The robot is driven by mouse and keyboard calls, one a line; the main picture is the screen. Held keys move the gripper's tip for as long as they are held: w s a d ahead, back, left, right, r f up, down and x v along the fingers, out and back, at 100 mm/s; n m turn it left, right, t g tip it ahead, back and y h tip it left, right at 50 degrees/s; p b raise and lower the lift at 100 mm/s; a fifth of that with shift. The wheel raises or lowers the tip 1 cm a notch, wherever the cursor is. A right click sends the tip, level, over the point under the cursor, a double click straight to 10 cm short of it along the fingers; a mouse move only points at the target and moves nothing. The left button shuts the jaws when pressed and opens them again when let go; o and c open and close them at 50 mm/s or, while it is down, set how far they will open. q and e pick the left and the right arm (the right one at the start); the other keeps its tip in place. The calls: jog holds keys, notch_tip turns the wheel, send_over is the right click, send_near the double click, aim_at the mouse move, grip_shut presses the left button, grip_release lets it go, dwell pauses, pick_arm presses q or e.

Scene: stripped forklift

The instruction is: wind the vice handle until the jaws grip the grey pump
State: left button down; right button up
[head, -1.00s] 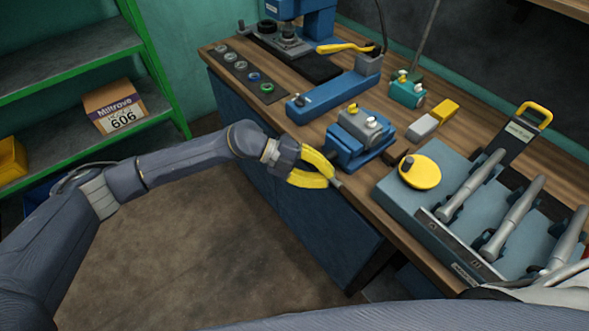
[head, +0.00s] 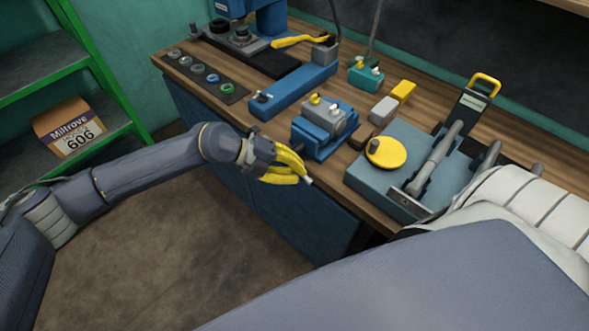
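The blue vice (head: 312,141) stands at the front edge of the wooden bench. The grey pump (head: 322,118), with yellow and white fittings on top, sits between its jaws; I cannot tell whether the jaws touch it. My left gripper (head: 303,178) is in front of the vice, off the bench edge. Its yellow fingers are close together on the vice handle, whose small grey end (head: 308,181) shows at the fingertips. The rest of the handle is hidden by the fingers. My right gripper is not in view.
A blue-grey tray (head: 370,181) with a yellow disc (head: 386,152) and grey tools stands right of the vice. Grey and yellow blocks (head: 383,110) lie behind. A long blue fixture (head: 295,90) is to the left. My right arm covers the lower right.

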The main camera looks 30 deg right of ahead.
pick_arm(q)
jog(key=shift+s+a+f, duration=0.2)
jog(key=shift+a+f, duration=0.15)
jog(key=shift+f, duration=0.1)
jog(key=c, duration=1.6)
grip_release()
jog(key=shift+a+r, duration=0.1)
jog(key=shift+c, duration=0.2)
jog(key=shift+o, duration=0.9)
jog(key=v, duration=1.2)
jog(key=shift+w+d+r, duration=0.15)
jog(key=shift+d, duration=0.05)
